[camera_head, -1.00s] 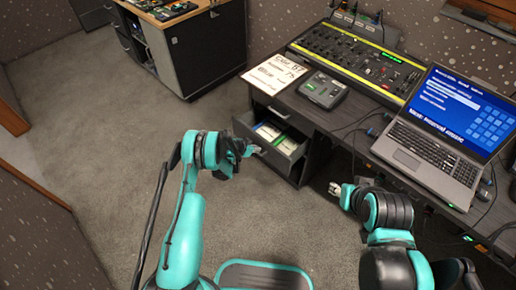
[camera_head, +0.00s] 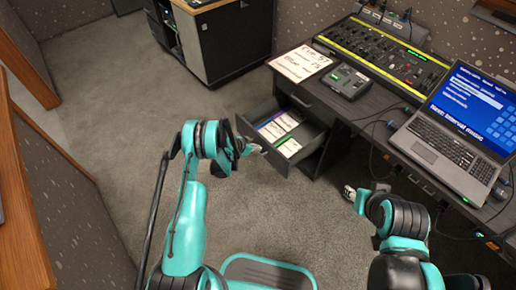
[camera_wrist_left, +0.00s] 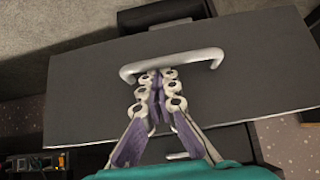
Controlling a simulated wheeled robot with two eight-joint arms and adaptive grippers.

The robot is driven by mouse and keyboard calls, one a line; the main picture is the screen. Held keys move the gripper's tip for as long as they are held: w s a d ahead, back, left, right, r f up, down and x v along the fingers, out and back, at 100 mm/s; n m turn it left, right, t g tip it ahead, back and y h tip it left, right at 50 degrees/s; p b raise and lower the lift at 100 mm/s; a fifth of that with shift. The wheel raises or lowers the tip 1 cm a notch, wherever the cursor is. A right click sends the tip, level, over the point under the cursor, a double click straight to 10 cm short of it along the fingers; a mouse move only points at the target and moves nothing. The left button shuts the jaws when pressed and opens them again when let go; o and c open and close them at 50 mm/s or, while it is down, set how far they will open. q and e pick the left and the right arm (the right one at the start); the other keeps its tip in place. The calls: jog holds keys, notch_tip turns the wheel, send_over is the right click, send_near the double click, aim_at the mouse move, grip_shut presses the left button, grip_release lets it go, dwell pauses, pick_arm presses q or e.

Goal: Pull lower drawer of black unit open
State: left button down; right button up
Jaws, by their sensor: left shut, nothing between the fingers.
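The black unit has its lower drawer (camera_head: 312,137) standing open below a closed upper drawer front (camera_head: 293,99). Cards or folders lie inside it. In the left wrist view, the dark drawer front (camera_wrist_left: 255,75) carries a pale bar handle (camera_wrist_left: 185,58). My left gripper (camera_head: 259,149) is at the drawer front. In the left wrist view its fingers (camera_wrist_left: 158,78) are shut and empty, with the tips close by the handle bar; I cannot tell whether they touch it. My right gripper (camera_head: 349,192) is right of the drawer, too small to judge.
The desk above carries a laptop (camera_head: 440,143), a mixing console (camera_head: 385,55), a small grey device (camera_head: 350,80) and a paper sheet (camera_head: 301,63). Cables hang at the desk's front edge. A second cabinet (camera_head: 228,45) stands behind. Carpet left of the drawer is clear.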

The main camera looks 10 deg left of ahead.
pick_arm(q)
jog(key=v, duration=1.2)
jog(key=s+d+r+n+y, duration=0.15)
jog(key=s+r, duration=0.25)
jog(key=r, duration=0.8)
jog(key=s+d+r+n+y, duration=0.1)
jog(key=s+d+r+n, duration=0.15)
jog(key=r, duration=1.05)
jog(key=s+d+r+n+y, duration=0.1)
jog(key=s+r, duration=0.3)
jog(key=s, duration=0.7)
jog(key=s+r+n+y, duration=0.1)
jog(key=s+r+n, duration=0.1)
jog(key=s, duration=0.9)
jog(key=shift+s+d+r, duration=0.35)
jog(key=shift+d+r, duration=0.05)
jog(key=shift+r, duration=0.45)
jog(key=shift+y, duration=0.25)
